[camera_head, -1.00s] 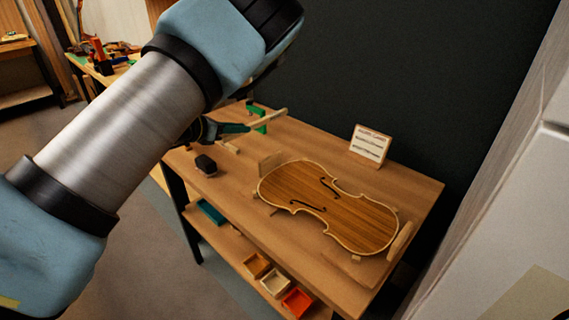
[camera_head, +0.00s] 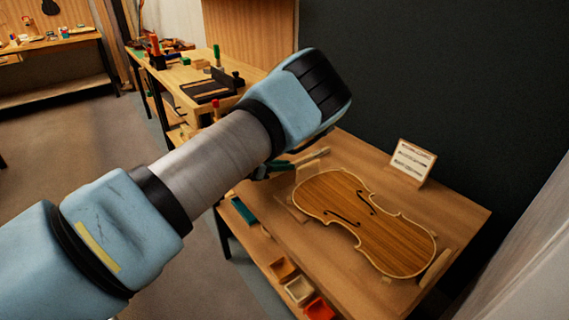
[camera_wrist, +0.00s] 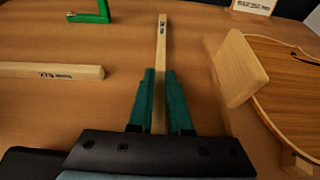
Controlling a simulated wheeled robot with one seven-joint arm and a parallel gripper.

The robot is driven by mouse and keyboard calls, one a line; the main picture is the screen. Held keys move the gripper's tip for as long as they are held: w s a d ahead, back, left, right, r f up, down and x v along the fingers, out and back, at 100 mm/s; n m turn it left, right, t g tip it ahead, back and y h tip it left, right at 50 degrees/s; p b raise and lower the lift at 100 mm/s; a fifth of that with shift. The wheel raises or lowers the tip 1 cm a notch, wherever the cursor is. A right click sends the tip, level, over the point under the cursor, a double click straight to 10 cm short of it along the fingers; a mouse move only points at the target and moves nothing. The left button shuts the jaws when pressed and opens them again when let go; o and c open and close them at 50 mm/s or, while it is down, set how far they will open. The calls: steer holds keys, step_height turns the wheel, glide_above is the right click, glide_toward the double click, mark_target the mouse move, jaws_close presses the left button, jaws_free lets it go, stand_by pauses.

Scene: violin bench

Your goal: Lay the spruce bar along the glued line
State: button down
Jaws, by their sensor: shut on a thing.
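My gripper, with green fingers (camera_wrist: 157,98), is shut on a pale wooden bar (camera_wrist: 162,50). The bar points away from me between the fingers; its small dark marking is too small to read. In the head view the bar (camera_head: 311,156) shows beyond my arm, left of and behind the violin plate. The brown violin plate (camera_head: 350,235) with two dark f-holes lies on the bench; its edge also shows at the right of the wrist view (camera_wrist: 291,95). I cannot make out a glued line on it. A second pale bar (camera_wrist: 45,71) with a marking lies left of my gripper.
An upright wooden block (camera_wrist: 238,68) stands between the held bar and the plate. A green piece (camera_wrist: 103,12) is at the far left. A sign (camera_head: 411,162) stands behind the plate. Small trays (camera_head: 299,290) sit on the shelf below. Another bench (camera_head: 180,75) stands behind.

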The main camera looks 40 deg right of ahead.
steer(key=shift+f, duration=0.2)
steer(key=c, duration=0.9)
jaws_free()
steer(key=shift+o, duration=0.2)
steer(key=shift+r, duration=0.2)
